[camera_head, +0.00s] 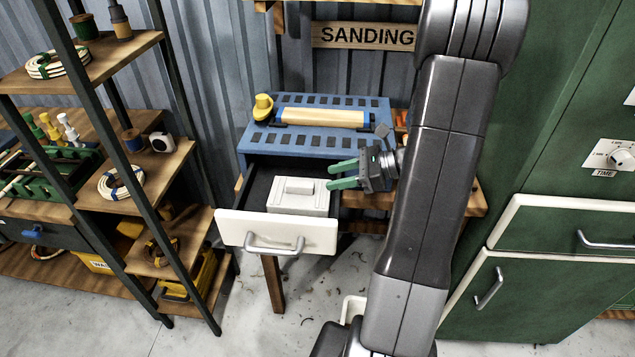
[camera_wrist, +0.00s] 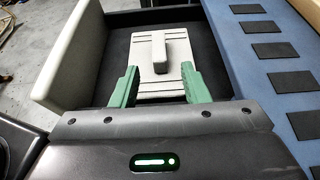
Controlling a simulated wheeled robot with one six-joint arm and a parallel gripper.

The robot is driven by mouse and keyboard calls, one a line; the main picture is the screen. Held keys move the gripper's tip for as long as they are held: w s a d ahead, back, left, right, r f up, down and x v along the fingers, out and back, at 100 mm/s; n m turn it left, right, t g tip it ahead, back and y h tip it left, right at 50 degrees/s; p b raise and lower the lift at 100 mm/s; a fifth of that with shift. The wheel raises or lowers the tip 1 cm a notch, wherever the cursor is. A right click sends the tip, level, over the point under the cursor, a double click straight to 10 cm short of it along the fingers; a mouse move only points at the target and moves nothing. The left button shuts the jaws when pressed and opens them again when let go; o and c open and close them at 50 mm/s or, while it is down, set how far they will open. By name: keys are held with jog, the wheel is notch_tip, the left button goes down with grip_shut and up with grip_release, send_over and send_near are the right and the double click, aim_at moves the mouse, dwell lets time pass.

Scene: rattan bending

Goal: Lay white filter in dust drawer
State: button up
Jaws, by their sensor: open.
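The white filter (camera_head: 298,196) is a flat pleated block with a raised grip on top. It lies inside the pulled-out dust drawer (camera_head: 276,229), which has a white front, a metal handle and a dark inside. In the wrist view the filter (camera_wrist: 160,62) lies on the dark drawer floor, inside the drawer's walls (camera_wrist: 70,62). My gripper (camera_head: 335,175) has green fingers and reaches in from the right, above the drawer's right side. In the wrist view its fingers (camera_wrist: 157,88) are apart at the filter's near end, with the raised grip beyond and between them.
The blue slotted sanding table (camera_head: 300,147) stands above and behind the drawer, with a wooden piece (camera_head: 322,117) and a yellow tool (camera_head: 263,107) on it. A rack of shelves (camera_head: 135,180) is at left. A green cabinet (camera_head: 555,180) is at right.

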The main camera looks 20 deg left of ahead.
jog(key=shift+v, duration=1.6)
